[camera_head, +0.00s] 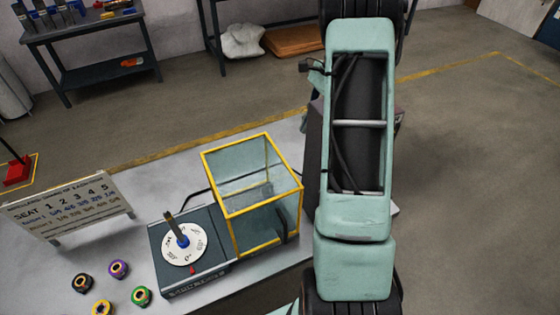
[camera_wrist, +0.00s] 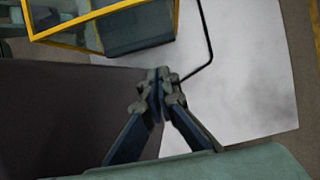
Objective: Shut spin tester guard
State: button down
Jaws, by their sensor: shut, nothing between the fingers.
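The spin tester (camera_head: 190,275) is a dark grey box on the light table, with a white numbered disc (camera_head: 185,246) and an upright post on top. Its guard (camera_head: 258,203), a clear box with yellow edges, stands open to the right of the disc, not over it. In the wrist view the guard's yellow frame (camera_wrist: 90,18) is at the upper left. My gripper (camera_wrist: 155,84) shows in the wrist view with its fingers together and empty, below and right of the guard. In the head view my own arm hides the gripper.
A thin dark bent bar (camera_wrist: 207,45) rises past the fingertips in the wrist view. A dark block (camera_wrist: 70,110) lies left of the fingers. Several coloured rings, such as a purple one (camera_head: 118,268), and a seat sign (camera_head: 68,205) are on the table's left.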

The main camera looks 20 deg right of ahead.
jog(key=a+f+p, duration=0.1)
jog(key=a+f, duration=0.7)
jog(key=f, duration=0.3)
jog(key=shift+s+a+f, duration=0.15)
jog(key=shift+a+f, duration=0.05)
jog(key=shift+a, duration=0.1)
jog(key=shift+a, duration=0.1)
jog(key=a, duration=2.3)
jog(key=shift+s+a, duration=0.25)
jog(key=shift+s, duration=0.2)
jog(key=shift+a, duration=0.1)
jog(key=d+v, duration=0.1)
jog(key=v, duration=0.6)
jog(key=d+f+v, duration=0.1)
jog(key=v, duration=0.6)
jog(key=d+v, duration=0.2)
jog(key=v, duration=0.6)
jog(key=shift+f, duration=0.35)
